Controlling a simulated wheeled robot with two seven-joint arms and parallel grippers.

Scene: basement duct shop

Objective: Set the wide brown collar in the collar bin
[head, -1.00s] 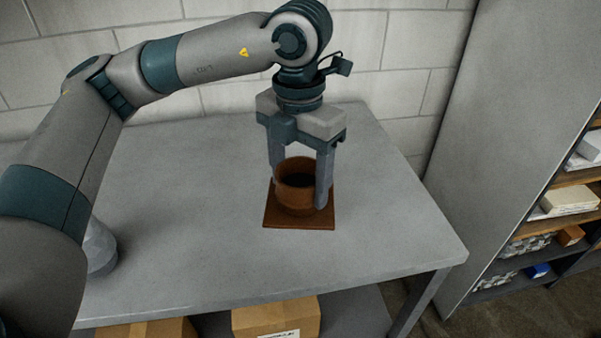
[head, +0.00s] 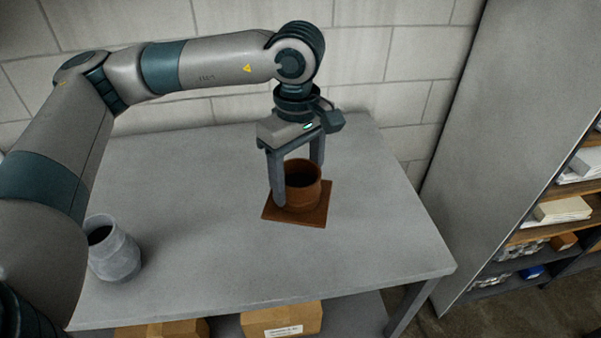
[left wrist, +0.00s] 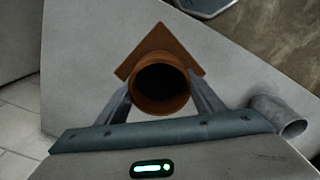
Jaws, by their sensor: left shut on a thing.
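The wide brown collar (head: 306,198) is a short round tube on a square brown flange (head: 309,218). It is upright over the grey table; I cannot tell if its flange touches the top. My left gripper (head: 298,184) points down and is shut on the collar, one finger on each side. The left wrist view looks into the dark mouth of the collar (left wrist: 162,107), between the fingers (left wrist: 162,98). I cannot make out a collar bin in these views. My right gripper is not in view.
A grey, pot-like fitting (head: 117,258) stands on the table (head: 380,240) at the left. The table's right side is clear. Cardboard boxes (head: 282,319) sit below. A tall grey panel (head: 480,120) and a stocked shelf (head: 560,211) stand at the right.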

